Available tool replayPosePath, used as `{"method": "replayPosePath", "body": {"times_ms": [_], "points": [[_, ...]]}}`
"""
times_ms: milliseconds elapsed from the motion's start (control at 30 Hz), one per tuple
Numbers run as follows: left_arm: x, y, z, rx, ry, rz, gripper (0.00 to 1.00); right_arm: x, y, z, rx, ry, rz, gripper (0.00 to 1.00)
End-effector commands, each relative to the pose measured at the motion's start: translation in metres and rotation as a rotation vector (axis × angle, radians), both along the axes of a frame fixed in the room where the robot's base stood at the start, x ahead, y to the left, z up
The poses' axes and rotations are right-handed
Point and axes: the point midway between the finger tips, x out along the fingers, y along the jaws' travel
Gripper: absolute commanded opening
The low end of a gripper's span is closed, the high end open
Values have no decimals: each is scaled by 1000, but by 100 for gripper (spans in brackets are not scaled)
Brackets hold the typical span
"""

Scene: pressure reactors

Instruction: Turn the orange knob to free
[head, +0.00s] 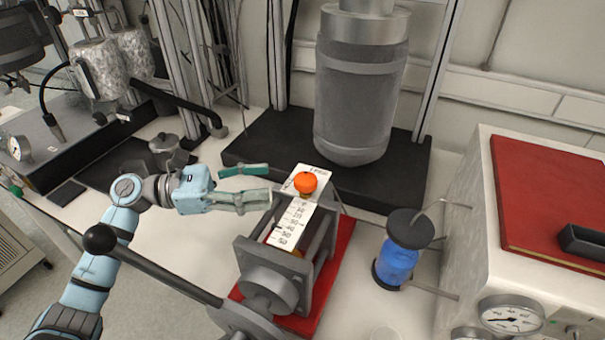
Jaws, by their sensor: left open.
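The orange knob (305,183) sits on top of a white labelled scale plate (291,222) on a grey metal press-like device (272,262). The lettering on the plate is too small to read for sure. My left gripper (270,184) comes in from the left with its two greenish fingers apart and empty. Its fingertips are just left of the knob, and I see no clear contact. My right gripper is not in view.
A long lever with a black ball end (100,238) crosses in front of my left arm. The device stands on a red mat (337,270). A blue-filled bottle (396,262) and a white box with gauges (470,250) stand to the right. A large grey cylinder (358,95) stands behind.

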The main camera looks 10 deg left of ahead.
Motion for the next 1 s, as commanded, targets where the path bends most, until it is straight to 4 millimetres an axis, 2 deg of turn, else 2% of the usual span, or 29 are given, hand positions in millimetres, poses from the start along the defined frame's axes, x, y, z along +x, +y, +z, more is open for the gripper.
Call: {"method": "replayPosePath", "body": {"times_ms": [33, 200, 333, 500, 733, 1000], "points": [[4, -13, 7, -8, -3, -2, 56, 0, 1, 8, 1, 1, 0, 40], [18, -52, 6, -6, 0, 0, 56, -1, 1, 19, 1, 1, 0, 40], [26, -74, 4, -4, 1, 0, 56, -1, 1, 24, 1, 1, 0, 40], [31, -86, 2, -3, 1, 1, 56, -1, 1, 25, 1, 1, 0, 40], [31, -87, 1, -2, 2, 1, 56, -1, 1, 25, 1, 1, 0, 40], [31, -87, 1, -2, 2, 1, 13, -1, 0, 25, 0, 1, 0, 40]]}}
